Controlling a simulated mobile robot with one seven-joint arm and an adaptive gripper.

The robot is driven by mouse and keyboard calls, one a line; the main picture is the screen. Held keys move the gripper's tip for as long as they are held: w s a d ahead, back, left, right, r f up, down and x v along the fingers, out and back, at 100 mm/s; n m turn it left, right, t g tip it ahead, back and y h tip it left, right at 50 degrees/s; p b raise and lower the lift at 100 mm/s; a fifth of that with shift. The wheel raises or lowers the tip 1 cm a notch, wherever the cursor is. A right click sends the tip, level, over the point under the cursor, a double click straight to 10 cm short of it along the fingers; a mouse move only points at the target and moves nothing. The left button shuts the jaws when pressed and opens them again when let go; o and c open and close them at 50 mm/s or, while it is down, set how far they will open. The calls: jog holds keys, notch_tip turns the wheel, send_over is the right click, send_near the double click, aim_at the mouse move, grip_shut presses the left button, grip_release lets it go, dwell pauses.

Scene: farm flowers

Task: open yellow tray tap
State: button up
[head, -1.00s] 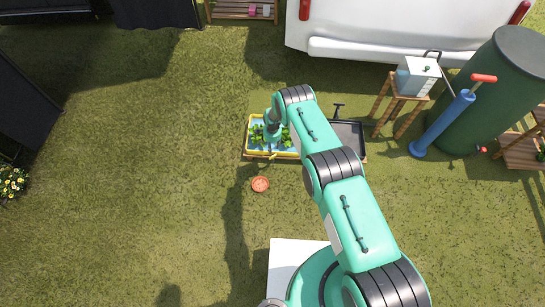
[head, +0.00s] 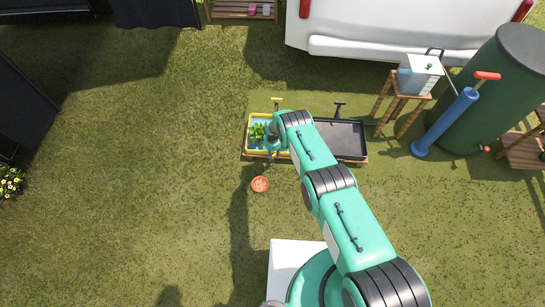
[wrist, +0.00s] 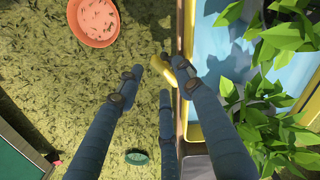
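The yellow tray (head: 247,136) has a yellow rim and light blue inside, with green leafy plants (head: 257,131) in it. Its rim also runs down the wrist view (wrist: 190,120). A small yellow tap (wrist: 179,68) sticks out from the tray's side toward the grass in the wrist view. My gripper (head: 271,156) is at the near edge of the tray. In the wrist view my gripper (wrist: 155,78) has its blue fingers spread apart. The right finger's tip is right beside the tap and overlaps it; I cannot tell if they touch. The gripper holds nothing that I see.
A black tray (head: 345,138) adjoins the yellow one on the right. A yellow handle (head: 276,99) stands at the far side of the yellow tray. An orange dish (head: 260,184) lies on the grass in front. The grass to the left is free.

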jog(key=shift+f, duration=0.8)
jog(key=shift+c, duration=0.5)
grip_shut()
